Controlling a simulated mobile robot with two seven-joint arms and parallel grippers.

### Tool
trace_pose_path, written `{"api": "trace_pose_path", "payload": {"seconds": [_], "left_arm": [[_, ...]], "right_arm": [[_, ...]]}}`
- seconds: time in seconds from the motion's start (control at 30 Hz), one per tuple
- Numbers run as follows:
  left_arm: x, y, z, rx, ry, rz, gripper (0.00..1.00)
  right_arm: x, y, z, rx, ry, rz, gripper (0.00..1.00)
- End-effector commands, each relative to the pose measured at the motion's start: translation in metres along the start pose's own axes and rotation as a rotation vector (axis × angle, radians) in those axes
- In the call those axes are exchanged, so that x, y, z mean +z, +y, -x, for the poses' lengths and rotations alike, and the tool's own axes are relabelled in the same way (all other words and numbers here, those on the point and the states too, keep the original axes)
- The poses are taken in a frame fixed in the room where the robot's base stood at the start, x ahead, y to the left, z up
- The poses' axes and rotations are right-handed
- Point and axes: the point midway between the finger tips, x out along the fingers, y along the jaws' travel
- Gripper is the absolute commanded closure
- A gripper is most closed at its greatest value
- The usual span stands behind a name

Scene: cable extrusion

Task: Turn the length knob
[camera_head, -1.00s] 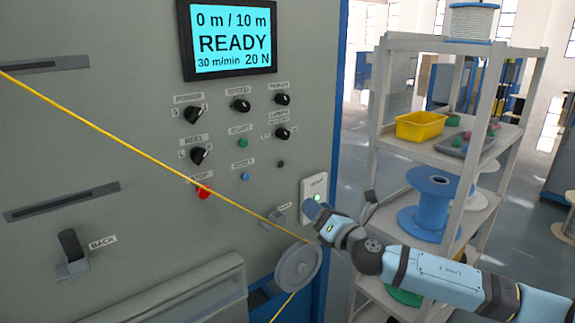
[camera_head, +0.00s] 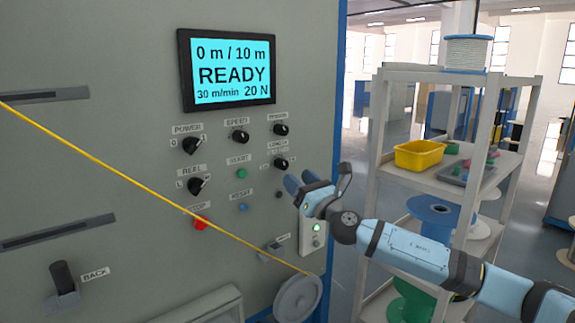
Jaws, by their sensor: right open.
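The length knob (camera_head: 281,164) is a black knob under a small label reading LENGTH, on the right side of the grey panel (camera_head: 130,90). My right gripper (camera_head: 290,183) is just below and slightly right of it, fingers toward the panel. It is open, and I see nothing between its fingers. Whether a fingertip touches the panel cannot be told. The screen (camera_head: 228,70) reads 0 m / 10 m, READY, 30 m/min, 20 N. My left gripper is not in view.
Other knobs and buttons sit close by, including the speed knob (camera_head: 240,137) and red stop button (camera_head: 201,223). A yellow cable (camera_head: 150,190) crosses in front of the panel to a grey pulley (camera_head: 298,297). A shelf (camera_head: 400,190) with spools stands at right.

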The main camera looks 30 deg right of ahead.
Motion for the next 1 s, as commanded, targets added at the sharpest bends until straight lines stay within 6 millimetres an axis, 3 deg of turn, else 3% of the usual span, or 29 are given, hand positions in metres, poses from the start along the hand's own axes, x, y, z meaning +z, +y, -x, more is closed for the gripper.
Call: {"api": "trace_pose_path", "payload": {"seconds": [0.1, 0.3, 0.7, 0.73, 0.93, 1.0], "left_arm": [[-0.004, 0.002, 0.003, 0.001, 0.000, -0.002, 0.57], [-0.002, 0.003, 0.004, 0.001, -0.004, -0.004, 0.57], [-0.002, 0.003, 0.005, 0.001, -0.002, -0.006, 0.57], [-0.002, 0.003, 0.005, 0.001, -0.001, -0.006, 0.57], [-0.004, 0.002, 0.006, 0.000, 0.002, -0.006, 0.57], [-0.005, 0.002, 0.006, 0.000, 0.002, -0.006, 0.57]], "right_arm": [[0.003, 0.000, -0.021, -0.001, -0.003, -0.001, 0.45], [0.001, 0.000, -0.044, 0.000, -0.001, -0.001, 0.45], [-0.001, 0.000, -0.051, 0.000, 0.001, 0.000, 0.45], [-0.001, 0.000, -0.051, 0.000, 0.001, 0.000, 0.47], [-0.001, 0.000, -0.051, 0.000, 0.001, 0.000, 0.93], [-0.001, 0.000, -0.051, 0.000, 0.001, 0.000, 0.93]]}}
